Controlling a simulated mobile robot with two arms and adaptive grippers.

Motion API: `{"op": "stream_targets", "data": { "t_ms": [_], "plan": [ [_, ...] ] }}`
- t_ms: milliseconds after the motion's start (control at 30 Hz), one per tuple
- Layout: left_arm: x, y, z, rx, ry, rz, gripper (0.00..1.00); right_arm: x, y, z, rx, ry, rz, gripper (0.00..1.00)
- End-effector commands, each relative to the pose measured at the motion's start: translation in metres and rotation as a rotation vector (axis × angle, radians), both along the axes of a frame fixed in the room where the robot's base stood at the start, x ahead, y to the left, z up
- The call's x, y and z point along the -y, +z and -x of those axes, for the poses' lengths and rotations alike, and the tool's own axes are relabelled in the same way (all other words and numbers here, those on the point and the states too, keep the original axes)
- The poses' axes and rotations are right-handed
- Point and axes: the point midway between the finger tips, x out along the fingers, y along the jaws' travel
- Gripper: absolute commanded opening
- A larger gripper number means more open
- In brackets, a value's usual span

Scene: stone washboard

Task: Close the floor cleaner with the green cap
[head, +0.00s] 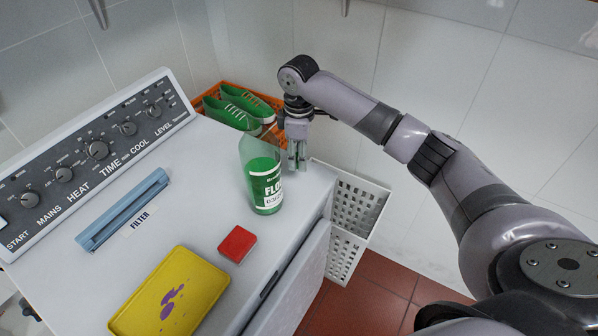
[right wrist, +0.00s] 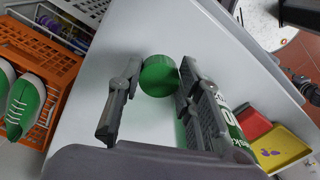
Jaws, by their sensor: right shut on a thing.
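The floor cleaner (head: 263,180) is a clear bottle with green liquid and a white label. It stands upright on the white machine top near its right edge, and no cap shows on it. Part of it shows beside a finger in the right wrist view (right wrist: 236,128). My right gripper (head: 297,163) points down just right of and behind the bottle. In the right wrist view, the round green cap (right wrist: 159,76) sits between the two fingertips, and the gripper is shut on it. I cannot make out the cap in the head view. My left gripper is not in view.
A red block (head: 237,244) and a yellow tray (head: 170,295) with a purple mark lie on the machine top (head: 200,220). A blue filter piece (head: 123,210) lies at left. Green shoes (head: 243,103) sit in an orange crate (head: 210,92). A white basket (head: 358,204) stands at right.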

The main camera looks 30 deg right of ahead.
Motion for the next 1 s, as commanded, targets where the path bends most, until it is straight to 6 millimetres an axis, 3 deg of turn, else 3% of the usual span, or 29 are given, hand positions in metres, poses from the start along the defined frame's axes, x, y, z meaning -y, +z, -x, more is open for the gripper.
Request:
{"op": "stream_targets", "data": {
  "t_ms": [200,467,700,1000],
  "plan": [
    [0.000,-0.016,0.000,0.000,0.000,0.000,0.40,0.000,0.060,-0.001,0.006,0.000,-0.002,0.23],
    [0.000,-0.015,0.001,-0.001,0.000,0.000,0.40,0.001,0.113,-0.001,0.002,-0.001,0.002,0.23],
    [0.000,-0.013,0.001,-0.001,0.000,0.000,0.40,0.000,0.126,0.000,0.000,-0.001,0.000,0.23],
    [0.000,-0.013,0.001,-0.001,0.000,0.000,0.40,0.000,0.127,0.000,-0.001,-0.001,-0.001,0.23]
  ]
}}
